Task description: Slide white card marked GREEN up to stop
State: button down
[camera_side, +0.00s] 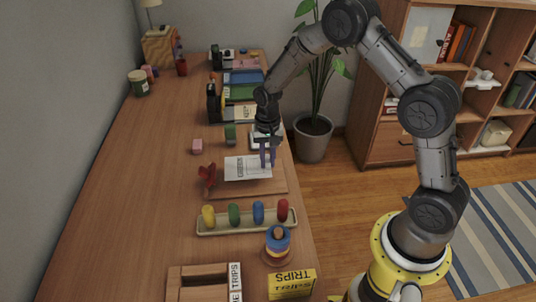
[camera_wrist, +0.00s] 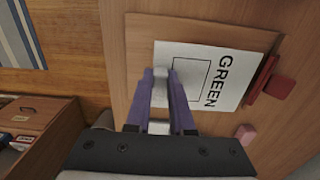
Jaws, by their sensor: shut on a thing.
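The white card marked GREEN (camera_wrist: 222,68) lies on a flat wooden board (camera_wrist: 140,32); it also shows in the side view (camera_side: 245,168). A red stop (camera_wrist: 262,82) stands at the card's lettered edge, and shows at the board's left in the side view (camera_side: 207,175). Card and stop are at or very near contact; I cannot tell whether they touch. My gripper (camera_wrist: 160,72), with purple fingers, points down at the card's opposite edge, also in the side view (camera_side: 267,164). Its fingers are shut on a pale part at that edge, mostly hidden between them.
A tray with coloured pegs (camera_side: 247,222) and a blue-and-orange ring stack (camera_side: 278,243) stand in front of the board. A pink block (camera_side: 197,146) and a green block (camera_side: 230,134) sit behind it. The tabletop (camera_side: 130,190) to the left is clear.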

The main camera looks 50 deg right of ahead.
aim_at(251, 168)
jog(key=shift+f, duration=2.05)
jog(key=shift+w, duration=0.1)
jog(key=shift+w+a, duration=0.95)
jog(key=shift+a, duration=0.1)
jog(key=shift+w+a, duration=0.1)
jog(key=shift+w+a, duration=0.6)
jog(key=c, duration=0.7)
grip_release()
